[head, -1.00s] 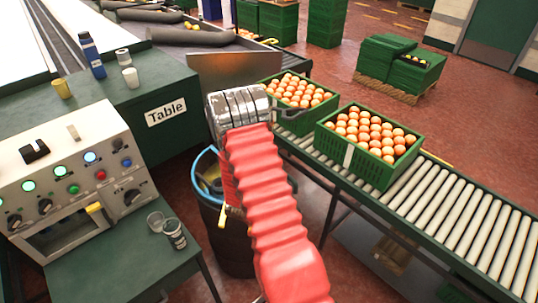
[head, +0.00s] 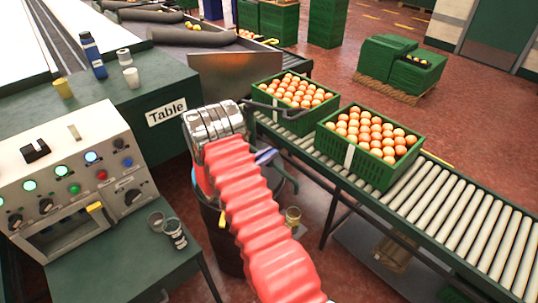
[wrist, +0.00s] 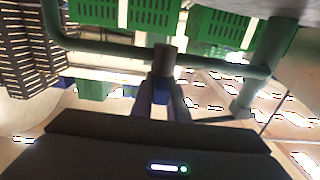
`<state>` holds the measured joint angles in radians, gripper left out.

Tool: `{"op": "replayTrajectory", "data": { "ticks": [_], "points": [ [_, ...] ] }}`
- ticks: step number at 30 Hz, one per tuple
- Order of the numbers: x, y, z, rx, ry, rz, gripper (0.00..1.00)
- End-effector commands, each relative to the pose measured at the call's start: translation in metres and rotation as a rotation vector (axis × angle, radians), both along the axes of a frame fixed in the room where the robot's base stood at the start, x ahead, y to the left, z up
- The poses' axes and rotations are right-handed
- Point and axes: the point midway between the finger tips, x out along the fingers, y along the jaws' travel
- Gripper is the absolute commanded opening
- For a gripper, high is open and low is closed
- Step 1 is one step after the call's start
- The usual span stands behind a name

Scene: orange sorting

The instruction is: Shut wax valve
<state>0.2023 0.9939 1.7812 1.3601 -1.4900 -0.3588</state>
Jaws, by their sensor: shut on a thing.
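In the wrist view my gripper (wrist: 160,96) is closed on a short, upright grey-brown piece (wrist: 164,60), which looks like a valve handle. A dark green pipe (wrist: 100,51) runs across just behind it. In the head view my red-sleeved arm hides most of the dark drum (head: 228,240) and most of the gripper. A bluish part (head: 266,157), perhaps of my gripper, shows just right of the sleeve. I cannot tell the valve's position from these views.
A roller conveyor (head: 465,235) at the right carries green crates (head: 362,168) of oranges. A control panel (head: 70,180) and a green table (head: 150,90) stand at the left. Open floor lies beyond the conveyor.

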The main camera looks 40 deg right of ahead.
Motion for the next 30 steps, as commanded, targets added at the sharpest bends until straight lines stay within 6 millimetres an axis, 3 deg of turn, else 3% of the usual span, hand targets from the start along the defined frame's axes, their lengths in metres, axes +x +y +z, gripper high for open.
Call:
{"op": "replayTrajectory", "data": {
  "ticks": [13, 14, 21, 30],
  "points": [
    [0.001, 0.0, 0.0004, 0.0, -0.002, -0.009, 0.0],
    [0.0011, 0.0, 0.0004, 0.0, -0.002, -0.009, 0.16],
    [0.0006, -0.0001, 0.0004, -0.001, -0.001, -0.009, 0.33],
    [0.0005, 0.0014, 0.0003, -0.001, -0.001, -0.009, 0.33]
  ]
}}
